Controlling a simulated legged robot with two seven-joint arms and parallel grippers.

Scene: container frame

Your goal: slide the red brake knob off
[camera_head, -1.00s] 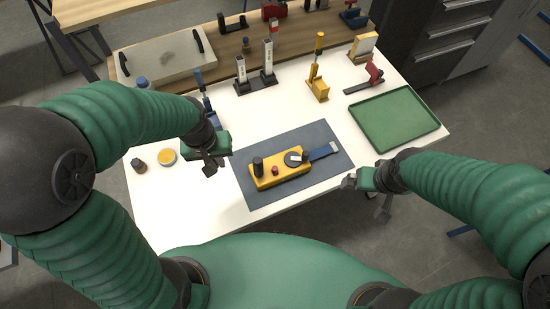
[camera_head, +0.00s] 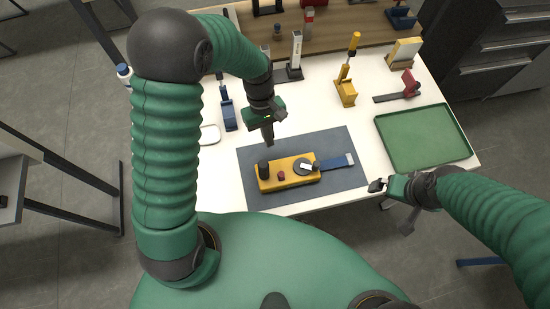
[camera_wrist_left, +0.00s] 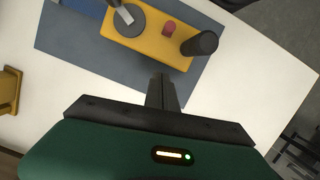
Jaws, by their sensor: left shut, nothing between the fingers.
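The small red knob (camera_head: 281,175) stands on top of a yellow block (camera_head: 299,180), between a black cylindrical knob (camera_head: 264,168) and a dark round disc (camera_head: 303,166) with a light lever. The red knob also shows in the left wrist view (camera_wrist_left: 169,28), near the top. My left gripper (camera_head: 269,141) is shut and empty, pointing down above the grey mat, behind the block and apart from the red knob. Its fingers also show in the left wrist view (camera_wrist_left: 162,78). My right gripper (camera_head: 377,186) is at the table's front right, away from the block; its jaws are too small to read.
The block lies on a grey mat (camera_head: 346,184) with a blue strap (camera_head: 337,162) at its right end. A green tray (camera_head: 425,138) is at the right. A yellow tool stand (camera_head: 346,92), a red clamp (camera_head: 410,84) and a blue tool (camera_head: 228,115) stand behind.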

